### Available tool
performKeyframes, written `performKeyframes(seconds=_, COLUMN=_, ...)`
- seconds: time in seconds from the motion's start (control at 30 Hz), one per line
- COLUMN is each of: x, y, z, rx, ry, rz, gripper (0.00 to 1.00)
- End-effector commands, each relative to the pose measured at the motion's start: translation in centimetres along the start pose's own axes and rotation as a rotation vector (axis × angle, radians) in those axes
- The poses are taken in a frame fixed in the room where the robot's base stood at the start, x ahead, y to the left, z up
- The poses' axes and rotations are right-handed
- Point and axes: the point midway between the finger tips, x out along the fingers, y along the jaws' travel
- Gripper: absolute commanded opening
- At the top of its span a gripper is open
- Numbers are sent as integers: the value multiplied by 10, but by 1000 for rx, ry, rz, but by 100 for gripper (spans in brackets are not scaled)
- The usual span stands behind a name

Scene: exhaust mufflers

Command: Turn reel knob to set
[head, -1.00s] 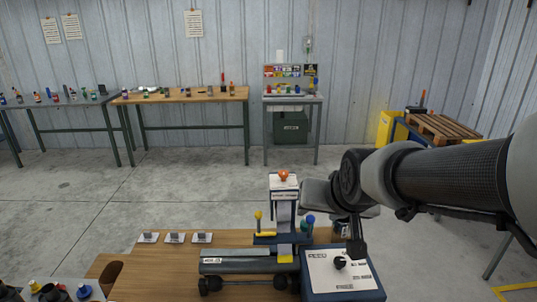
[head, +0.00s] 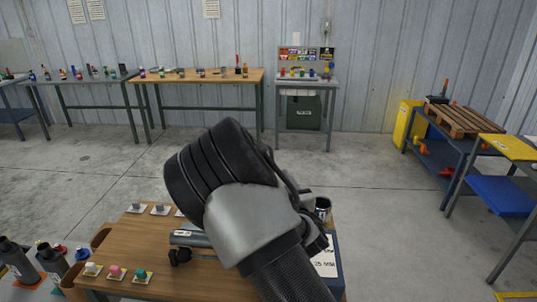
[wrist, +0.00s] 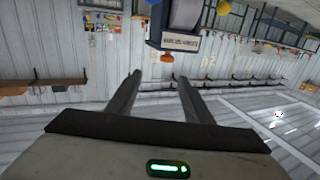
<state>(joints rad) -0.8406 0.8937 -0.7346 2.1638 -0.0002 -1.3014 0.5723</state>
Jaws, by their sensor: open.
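In the wrist view, my gripper (wrist: 160,78) is open, with nothing between its two fingers. An orange round knob (wrist: 167,57) shows just beyond the fingertips, below a white label plate (wrist: 180,40) on the device. The picture there is tilted over, and a grey strip or drum (wrist: 186,14) and a yellow ball (wrist: 223,7) show by the plate. In the head view, my arm hides most of the device and my gripper. Part of its grey tube (head: 188,239) and a white-topped blue box (head: 327,262) show; the black knob on the box is hidden.
The wooden bench (head: 150,232) carries small samples on white cards, such as a pink one (head: 115,272). A metal cup (head: 322,208) stands by the box. Dark bottles (head: 50,260) stand at the lower left. Open floor lies between this bench and the back tables.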

Motion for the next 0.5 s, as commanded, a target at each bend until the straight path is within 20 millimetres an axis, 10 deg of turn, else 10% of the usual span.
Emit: performKeyframes(seconds=0.5, x=57, y=-19, z=0, rx=-27, ry=33, rz=-57, gripper=47)
